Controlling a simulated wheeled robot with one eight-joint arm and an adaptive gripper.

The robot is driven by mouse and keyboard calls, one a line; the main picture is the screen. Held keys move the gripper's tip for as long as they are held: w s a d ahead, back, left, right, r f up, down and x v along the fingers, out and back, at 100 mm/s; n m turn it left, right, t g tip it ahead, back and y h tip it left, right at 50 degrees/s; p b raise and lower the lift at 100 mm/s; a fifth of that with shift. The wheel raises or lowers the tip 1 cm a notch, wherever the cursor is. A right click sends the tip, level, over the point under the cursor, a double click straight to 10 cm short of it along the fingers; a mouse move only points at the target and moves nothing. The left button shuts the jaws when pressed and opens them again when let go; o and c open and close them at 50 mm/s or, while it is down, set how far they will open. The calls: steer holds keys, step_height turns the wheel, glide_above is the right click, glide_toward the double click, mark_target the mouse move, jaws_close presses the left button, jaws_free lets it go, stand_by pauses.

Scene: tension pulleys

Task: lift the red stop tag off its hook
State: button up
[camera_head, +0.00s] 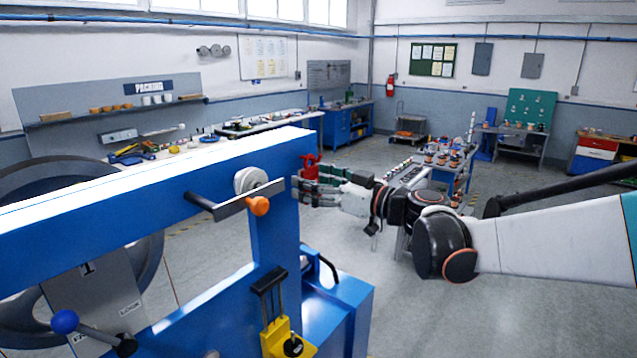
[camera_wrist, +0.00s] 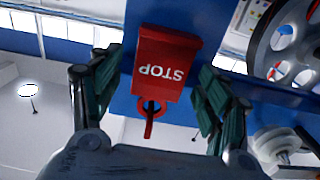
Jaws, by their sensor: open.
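The red stop tag (camera_wrist: 165,65) hangs at the blue frame (camera_head: 275,225), and its white STOP lettering appears upside down in the wrist view. A red ring (camera_wrist: 149,106) shows at its lower end there, with a narrow red piece through it. In the head view the tag (camera_head: 310,167) is small, beside the right end of the blue beam. My gripper (camera_head: 318,187) is open around it. In the wrist view the fingers of my gripper (camera_wrist: 158,88) stand on either side of the tag, with a gap at the left and a narrower one at the right. The hook is not clearly visible.
A lever with an orange knob (camera_head: 258,206) sticks out from the blue beam, left of my gripper. A large wheel (camera_head: 150,265) and a blue-knobbed lever (camera_head: 65,322) are further left. Workbenches stand behind, and open floor lies to the right of the frame.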

mark_target(311, 171)
steer(key=shift+c, duration=0.6)
steer(key=c, duration=1)
steer(key=shift+c, duration=0.2)
steer(key=shift+r, duration=0.45)
steer(key=shift+s+d, duration=0.1)
steer(key=shift+d, duration=0.1)
steer(key=shift+s+d, duration=0.2)
steer(key=shift+d, duration=0.05)
steer(key=shift+s+r, duration=0.1)
steer(key=shift+s+d+r+p, duration=0.2)
steer(key=shift+d+r+p, duration=0.2)
steer(key=shift+d+r, duration=0.1)
steer(key=shift+s+d, duration=0.15)
